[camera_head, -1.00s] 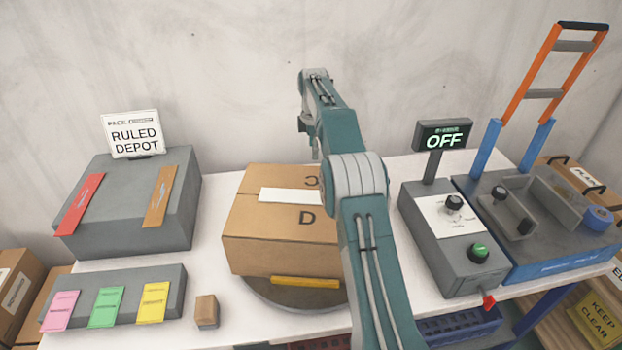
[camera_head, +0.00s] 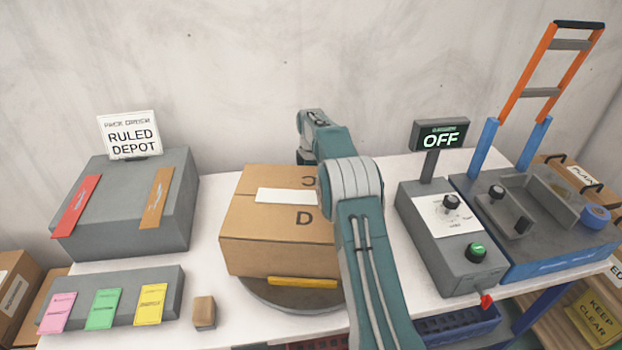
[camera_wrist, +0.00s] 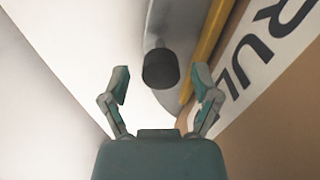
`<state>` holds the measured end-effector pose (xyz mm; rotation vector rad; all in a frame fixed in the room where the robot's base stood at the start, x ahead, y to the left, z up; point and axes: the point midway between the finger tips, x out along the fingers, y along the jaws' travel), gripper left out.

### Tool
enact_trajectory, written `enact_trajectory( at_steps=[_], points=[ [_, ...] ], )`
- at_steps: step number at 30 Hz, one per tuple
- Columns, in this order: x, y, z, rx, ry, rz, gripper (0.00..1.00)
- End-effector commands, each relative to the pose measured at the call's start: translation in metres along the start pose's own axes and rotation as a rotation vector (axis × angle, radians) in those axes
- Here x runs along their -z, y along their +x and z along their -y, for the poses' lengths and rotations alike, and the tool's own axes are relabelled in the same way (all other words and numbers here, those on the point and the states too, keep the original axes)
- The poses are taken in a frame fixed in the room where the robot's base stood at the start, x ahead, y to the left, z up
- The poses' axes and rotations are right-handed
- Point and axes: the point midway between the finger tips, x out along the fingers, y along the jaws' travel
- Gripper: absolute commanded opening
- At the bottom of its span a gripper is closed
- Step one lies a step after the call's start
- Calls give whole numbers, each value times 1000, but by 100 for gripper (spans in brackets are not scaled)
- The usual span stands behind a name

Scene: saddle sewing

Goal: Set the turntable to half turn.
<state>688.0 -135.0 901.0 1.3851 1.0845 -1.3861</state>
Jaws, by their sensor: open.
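The turntable (camera_head: 292,300) is a grey disc on the white table, mostly hidden under a cardboard box (camera_head: 275,253). A yellow strip (camera_head: 303,282) lies at the box's front bottom edge. In the wrist view, the grey disc (camera_wrist: 183,30) runs along the yellow strip (camera_wrist: 212,30) and the box, whose label reads "RUL". A dark round peg (camera_wrist: 160,68) at the disc's edge shows between the fingertips. My gripper (camera_wrist: 161,80) is open, with a finger on either side of the peg in the picture; contact cannot be told. The gripper is hidden in the head view.
A control box (camera_head: 455,235) with knobs and an "OFF" display (camera_head: 440,136) stands right of my arm. A blue-based bench unit (camera_head: 540,225) is beyond it. A grey block (camera_head: 125,210), a card rack (camera_head: 110,300) and a small wooden block (camera_head: 204,312) are left.

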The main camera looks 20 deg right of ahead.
Motion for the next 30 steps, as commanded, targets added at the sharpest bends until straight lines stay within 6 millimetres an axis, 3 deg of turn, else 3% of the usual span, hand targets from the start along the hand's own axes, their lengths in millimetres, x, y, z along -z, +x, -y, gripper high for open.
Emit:
enact_trajectory(
  at_steps=[3, 8, 9, 14, 24, 30],
  points=[
    [0, 0, 0, 0, 0, 0, 75],
    [0, 0, 0, 1, 0, 0, 3],
    [0, 0, 0, 0, 0, 0, 0],
    [2, 0, -1, 0, -7, 0, 0],
    [44, 2, -4, -1, -231, 0, 0],
    [45, 2, -4, -1, -242, 0, 0]
  ],
)
